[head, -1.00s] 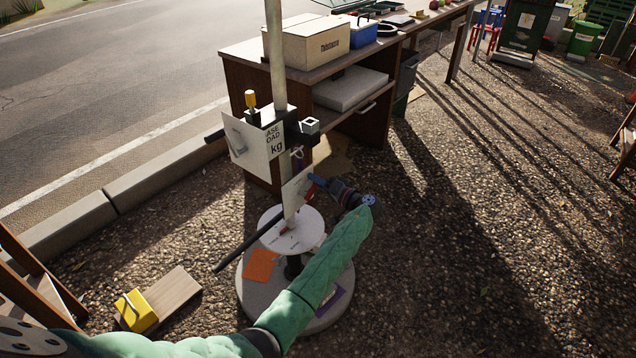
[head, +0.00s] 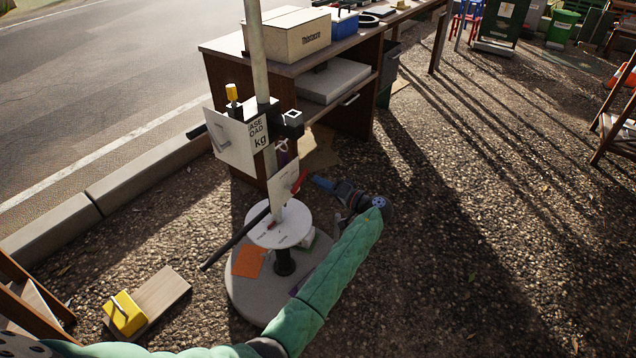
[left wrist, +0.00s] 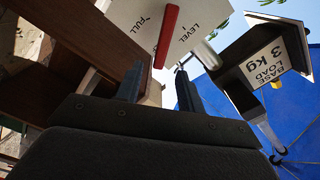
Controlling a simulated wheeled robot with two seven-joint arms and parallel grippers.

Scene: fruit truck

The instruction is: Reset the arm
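A pole stand (head: 259,70) rises from a round base. My left gripper (head: 318,182) is just right of the red lever. In the left wrist view its two fingers (left wrist: 158,88) are apart with nothing between them; the lever lies beyond the tips. Whether anything touches is unclear. My right gripper is out of view.
A sign box (head: 240,140) on the pole reads BASE LOAD, with kg. A wooden desk (head: 222,85) with a carton (head: 285,36) stands behind. A yellow block (head: 124,313) lies on a board at lower left.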

